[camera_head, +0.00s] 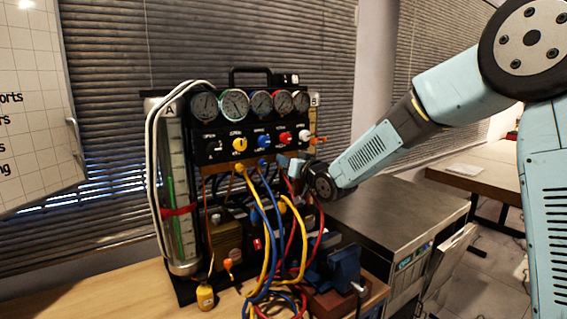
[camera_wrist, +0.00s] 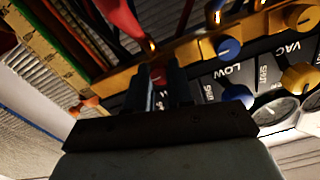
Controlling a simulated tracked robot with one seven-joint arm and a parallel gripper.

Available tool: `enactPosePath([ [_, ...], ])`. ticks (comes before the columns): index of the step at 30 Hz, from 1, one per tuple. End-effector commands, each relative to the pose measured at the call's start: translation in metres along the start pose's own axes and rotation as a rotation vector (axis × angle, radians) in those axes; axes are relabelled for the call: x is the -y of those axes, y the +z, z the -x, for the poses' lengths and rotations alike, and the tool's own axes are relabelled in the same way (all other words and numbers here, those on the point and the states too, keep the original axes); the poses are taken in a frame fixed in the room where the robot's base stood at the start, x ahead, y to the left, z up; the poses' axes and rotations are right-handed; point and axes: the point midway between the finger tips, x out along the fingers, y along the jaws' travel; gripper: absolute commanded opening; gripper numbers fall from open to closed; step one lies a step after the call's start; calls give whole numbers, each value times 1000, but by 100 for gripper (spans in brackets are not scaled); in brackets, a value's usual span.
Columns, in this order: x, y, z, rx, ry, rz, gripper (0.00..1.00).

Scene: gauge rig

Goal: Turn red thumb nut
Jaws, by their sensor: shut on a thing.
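The gauge rig (camera_head: 222,149) stands on the wooden bench, with a row of coloured thumb nuts on a brass bar below its knobs. My gripper (camera_head: 283,161) reaches in from the right at the red end of that bar and covers the red thumb nut in the head view. In the wrist view my gripper (camera_wrist: 158,78) has its two dark fingers close together at the brass bar, shut on the red thumb nut (camera_wrist: 157,75), of which only a small reddish bit shows between them. The blue thumb nut (camera_wrist: 229,48) sits to the right, clear of the fingers.
A red hose (camera_wrist: 122,18) hangs close to the fingers. Yellow hoses (camera_head: 264,235) and blue hoses droop in front of the rig. A red knob (camera_head: 285,138) sits just above my gripper. A blue vise (camera_head: 343,266) stands below my arm.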

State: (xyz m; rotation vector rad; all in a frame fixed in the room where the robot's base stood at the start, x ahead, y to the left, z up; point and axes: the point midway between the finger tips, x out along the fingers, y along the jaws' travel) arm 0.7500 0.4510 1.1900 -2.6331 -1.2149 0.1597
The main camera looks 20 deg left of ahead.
Motion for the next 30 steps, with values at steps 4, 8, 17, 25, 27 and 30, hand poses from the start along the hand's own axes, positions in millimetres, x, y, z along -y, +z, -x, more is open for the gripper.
enactPosePath([
  [4,-4,4,1,7,7,-4,0],
  [8,-4,3,1,7,7,-4,0],
  [17,-3,2,1,4,5,-2,43],
  [25,-1,1,0,2,2,-1,47],
  [27,-1,0,2,1,2,-1,47],
  [30,-1,0,10,1,3,0,47],
])
